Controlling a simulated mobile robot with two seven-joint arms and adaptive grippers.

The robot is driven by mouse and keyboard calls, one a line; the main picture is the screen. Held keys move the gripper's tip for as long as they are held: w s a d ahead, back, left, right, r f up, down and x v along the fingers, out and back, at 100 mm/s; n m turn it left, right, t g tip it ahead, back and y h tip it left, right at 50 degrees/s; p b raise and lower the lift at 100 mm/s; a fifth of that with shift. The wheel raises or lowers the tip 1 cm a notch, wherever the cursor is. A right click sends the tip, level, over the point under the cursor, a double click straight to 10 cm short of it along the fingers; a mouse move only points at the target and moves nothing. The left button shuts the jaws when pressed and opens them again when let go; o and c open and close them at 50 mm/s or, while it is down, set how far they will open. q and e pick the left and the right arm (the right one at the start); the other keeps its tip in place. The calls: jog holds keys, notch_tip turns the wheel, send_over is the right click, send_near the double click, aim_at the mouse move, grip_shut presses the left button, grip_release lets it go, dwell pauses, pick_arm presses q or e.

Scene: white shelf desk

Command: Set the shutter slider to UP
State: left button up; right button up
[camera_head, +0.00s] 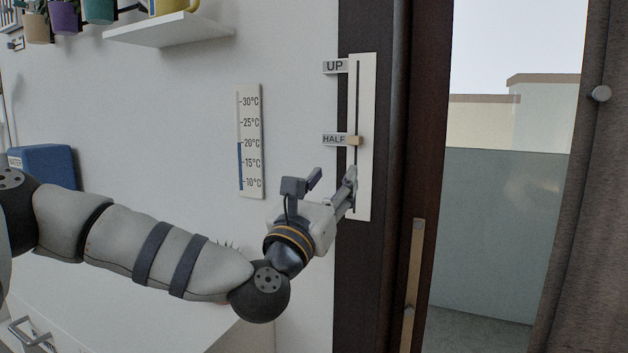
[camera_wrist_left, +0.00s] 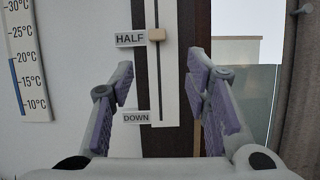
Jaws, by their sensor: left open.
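The shutter slider is a tall white plate (camera_head: 366,90) with a dark vertical slot, fixed on the dark frame beside the window. Its small beige knob (camera_head: 354,141) sits level with the HALF label (camera_head: 334,140). The UP label (camera_head: 335,66) is near the plate's top. In the left wrist view the knob (camera_wrist_left: 156,35) is beside HALF, and the DOWN label (camera_wrist_left: 137,118) is lower. My left gripper (camera_head: 333,181) is open and empty, below the knob and in front of the plate's lower part. In the wrist view its fingers stand either side of the slot, apart from the knob. My right gripper is not in view.
A thermometer scale (camera_head: 250,140) hangs on the wall left of the slider. A white shelf (camera_head: 168,30) with pots is at upper left. A door handle (camera_head: 413,280) and a curtain (camera_head: 580,200) are to the right. The wall around the knob is clear.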

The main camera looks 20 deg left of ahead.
aim_at(352, 140)
pick_arm(q)
jog(key=shift+n, duration=0.3)
jog(key=x, duration=0.8)
jog(key=r+x, duration=0.1)
jog(key=x, duration=0.3)
jog(key=shift+a+r, duration=0.15)
jog(key=shift+a, duration=0.1)
grip_shut()
